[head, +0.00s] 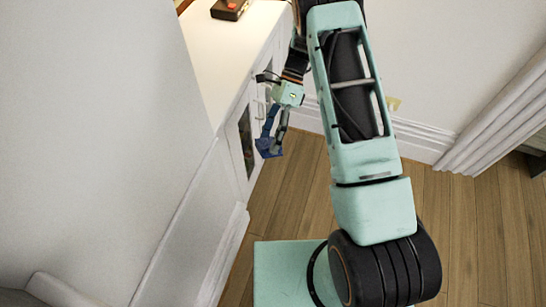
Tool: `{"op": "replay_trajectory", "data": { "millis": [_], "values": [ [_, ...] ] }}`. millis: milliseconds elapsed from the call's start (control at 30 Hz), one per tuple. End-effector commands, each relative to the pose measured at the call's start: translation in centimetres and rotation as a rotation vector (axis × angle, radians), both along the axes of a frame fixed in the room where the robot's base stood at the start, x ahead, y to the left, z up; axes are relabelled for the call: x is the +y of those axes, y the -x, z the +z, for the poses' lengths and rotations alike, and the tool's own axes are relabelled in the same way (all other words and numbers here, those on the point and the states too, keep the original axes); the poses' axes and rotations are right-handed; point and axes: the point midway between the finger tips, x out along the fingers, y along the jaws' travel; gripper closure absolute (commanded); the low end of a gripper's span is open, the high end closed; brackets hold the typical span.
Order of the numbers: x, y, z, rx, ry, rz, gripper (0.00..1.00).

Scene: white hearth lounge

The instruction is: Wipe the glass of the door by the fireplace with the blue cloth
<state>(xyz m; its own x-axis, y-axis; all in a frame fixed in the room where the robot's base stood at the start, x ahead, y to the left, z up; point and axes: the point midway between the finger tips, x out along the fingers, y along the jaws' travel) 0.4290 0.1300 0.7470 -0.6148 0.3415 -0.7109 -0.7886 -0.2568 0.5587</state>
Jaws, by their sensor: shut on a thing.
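The blue cloth (269,149) is a small dark-blue bunch at the end of my gripper (273,137). My gripper points down and is shut on the cloth. A white cabinet door with a dark glass pane (246,142) is just left of the cloth, seen at a steep angle. The cloth looks close to the door, but I cannot tell whether it touches the glass. The fireplace itself cannot be made out. Part of the cabinet front is behind my gripper and wrist.
The white cabinet top (228,50) bears a brown box (231,9) with a small red item at the back. A white wall (95,120) fills the left.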

Motion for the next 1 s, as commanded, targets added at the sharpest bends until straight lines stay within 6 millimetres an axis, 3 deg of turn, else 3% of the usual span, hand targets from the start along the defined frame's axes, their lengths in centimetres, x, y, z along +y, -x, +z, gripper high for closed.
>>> {"op": "replay_trajectory", "data": {
  "millis": [33,333,600,800,1000],
  "values": [
    [0.4,-0.3,-3.3,0.068,-0.002,-0.134,0.51],
    [3.5,-4.0,-12.2,0.449,-0.191,-0.931,0.51],
    [2.8,-9.1,-20.4,0.645,-0.536,-1.464,0.51],
    [0.6,-12.4,-25.4,0.677,-0.768,-1.691,0.51],
    [-1.0,-13.9,-27.7,0.673,-0.882,-1.784,0.51]
  ]
}}
